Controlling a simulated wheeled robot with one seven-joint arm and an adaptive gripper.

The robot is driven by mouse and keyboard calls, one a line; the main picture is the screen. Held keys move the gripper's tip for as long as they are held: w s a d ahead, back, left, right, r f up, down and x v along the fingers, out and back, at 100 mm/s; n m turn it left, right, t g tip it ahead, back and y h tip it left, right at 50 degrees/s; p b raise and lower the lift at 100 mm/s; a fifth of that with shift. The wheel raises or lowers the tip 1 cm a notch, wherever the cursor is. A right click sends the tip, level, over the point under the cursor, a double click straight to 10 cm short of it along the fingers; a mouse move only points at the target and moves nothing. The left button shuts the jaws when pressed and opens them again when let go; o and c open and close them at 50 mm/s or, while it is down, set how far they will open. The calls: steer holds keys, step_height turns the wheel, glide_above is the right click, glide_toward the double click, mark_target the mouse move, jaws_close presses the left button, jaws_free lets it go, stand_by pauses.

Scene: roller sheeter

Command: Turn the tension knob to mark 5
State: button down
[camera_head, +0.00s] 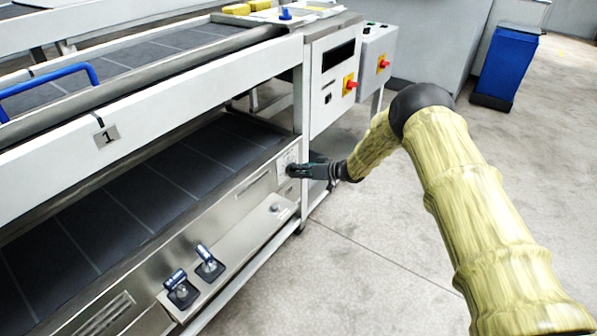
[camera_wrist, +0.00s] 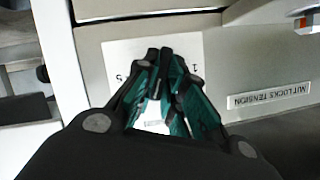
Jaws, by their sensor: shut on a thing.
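The tension knob sits on the machine's lower front panel, on a white dial plate (camera_head: 283,159). My gripper (camera_head: 292,170) reaches it from the right and is shut on it. In the wrist view the dial plate (camera_wrist: 120,52) appears upside down behind my gripper (camera_wrist: 165,62). A mark "1" shows right of the fingertips and a mark "5" to their left. My fingers hide the knob and its pointer, so I cannot tell which mark it points at.
Two dark clamp levers (camera_head: 182,290) and (camera_head: 209,263) stand on the lower panel at the front. A small round knob (camera_head: 276,208) is between them and the dial. A control box with a red switch (camera_head: 350,84) is above my gripper.

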steer(key=shift+w+f+m+g+y+b, duration=0.1)
steer(key=shift+m+g+y+b, duration=0.2)
steer(key=shift+m+y+b, duration=1.05)
steer(key=shift+w+m+g+y+b, duration=0.15)
steer(key=shift+m+g+y+b, duration=0.2)
steer(key=shift+m+b, duration=1.15)
steer(key=shift+w+f+m+g+y+b, duration=0.2)
steer(key=shift+m+y+b, duration=0.55)
steer(key=shift+m, duration=1.5)
steer(key=shift+s+r+y, duration=0.1)
steer(key=shift+r+y, duration=0.1)
steer(key=shift+y, duration=0.05)
steer(key=c, duration=1.5)
jaws_free()
steer(key=shift+a+f+g, duration=0.1)
steer(key=shift+f+g, duration=0.1)
steer(key=shift+g, duration=0.05)
steer(key=shift+s+d+f, duration=0.1)
steer(key=shift+d, duration=0.1)
